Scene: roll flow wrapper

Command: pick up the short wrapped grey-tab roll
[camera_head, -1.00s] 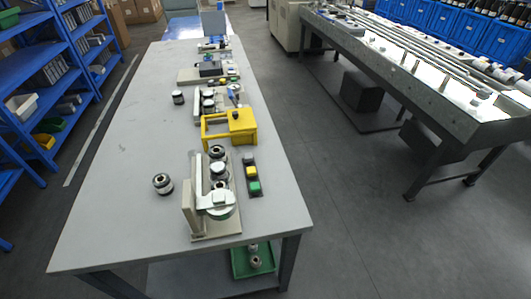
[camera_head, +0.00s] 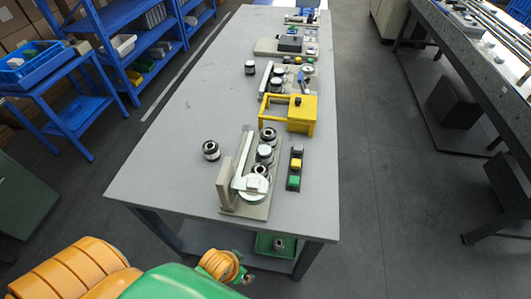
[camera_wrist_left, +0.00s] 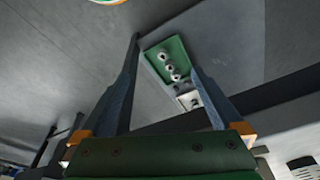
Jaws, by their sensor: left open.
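A short dark-and-silver roll (camera_head: 211,150) stands alone on the grey table, left of the near wrapping fixture. Another dark roll with a pale top (camera_head: 251,68) stands further back. More rolls (camera_head: 264,153) sit in the near fixture (camera_head: 246,208). I cannot make out a grey tab on any of them. Below the table, a green tray (camera_head: 263,246) holds small rolls; the tray also shows in the left wrist view (camera_wrist_left: 181,50) with several rolls in a row. My left gripper (camera_wrist_left: 165,58) is open and empty, its fingers framing that tray from a distance. My right gripper is not seen.
A yellow frame device (camera_head: 301,110) and a button box with green and yellow buttons (camera_head: 295,168) stand beside the fixture. The left part of the table (camera_head: 170,135) is mostly clear. Blue shelves (camera_head: 130,50) are at left, a long bench (camera_head: 480,95) at right.

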